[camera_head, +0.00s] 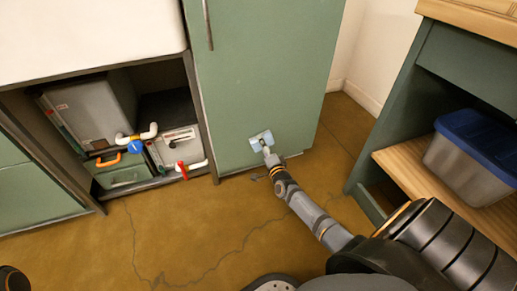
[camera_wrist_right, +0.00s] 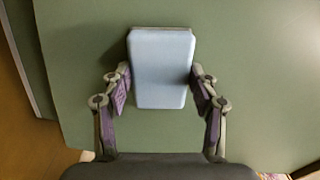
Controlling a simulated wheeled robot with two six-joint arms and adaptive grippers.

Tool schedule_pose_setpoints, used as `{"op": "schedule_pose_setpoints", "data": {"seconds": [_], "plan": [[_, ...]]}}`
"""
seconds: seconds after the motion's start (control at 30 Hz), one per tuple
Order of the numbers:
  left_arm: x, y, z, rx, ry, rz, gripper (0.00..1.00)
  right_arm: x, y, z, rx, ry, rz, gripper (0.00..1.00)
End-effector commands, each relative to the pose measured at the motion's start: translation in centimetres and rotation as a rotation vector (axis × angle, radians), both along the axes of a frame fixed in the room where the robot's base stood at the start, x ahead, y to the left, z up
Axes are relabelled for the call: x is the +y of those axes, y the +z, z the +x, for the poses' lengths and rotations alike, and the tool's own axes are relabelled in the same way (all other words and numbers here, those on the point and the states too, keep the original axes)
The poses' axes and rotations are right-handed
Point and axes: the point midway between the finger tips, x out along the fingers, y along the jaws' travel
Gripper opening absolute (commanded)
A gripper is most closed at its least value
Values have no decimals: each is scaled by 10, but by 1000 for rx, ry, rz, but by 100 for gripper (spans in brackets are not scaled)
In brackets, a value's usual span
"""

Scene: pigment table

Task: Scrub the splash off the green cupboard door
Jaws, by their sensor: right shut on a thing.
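The green cupboard door (camera_head: 262,62) stands upright in the middle of the head view and fills most of the right wrist view (camera_wrist_right: 250,70). My right gripper (camera_head: 268,154) is at the lower part of the door. It is shut on a light-blue sponge or pad (camera_head: 260,140), which shows between both fingers in the wrist view (camera_wrist_right: 161,70). The pad is at or very close to the door; I cannot tell if it touches. I see no splash on the visible door; the patch behind the pad is hidden. My left gripper is not in view.
At right, a wooden shelf (camera_head: 412,165) bears a blue-lidded bin (camera_head: 462,172). The cracked brown floor (camera_head: 200,235) between is clear.

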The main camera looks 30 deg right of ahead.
Motion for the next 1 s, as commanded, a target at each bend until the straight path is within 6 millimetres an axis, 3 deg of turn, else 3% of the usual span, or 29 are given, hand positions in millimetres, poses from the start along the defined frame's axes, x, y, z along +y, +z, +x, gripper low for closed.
{"op": "schedule_pose_setpoints", "data": {"seconds": [0.37,0.7,1.0], "plan": [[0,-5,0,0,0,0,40,-17,0,-3,-1,-1,-1,30],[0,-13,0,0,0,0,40,-48,-1,-10,-1,-1,-1,30],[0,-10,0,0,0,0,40,-48,1,-12,-2,-1,2,30]]}}
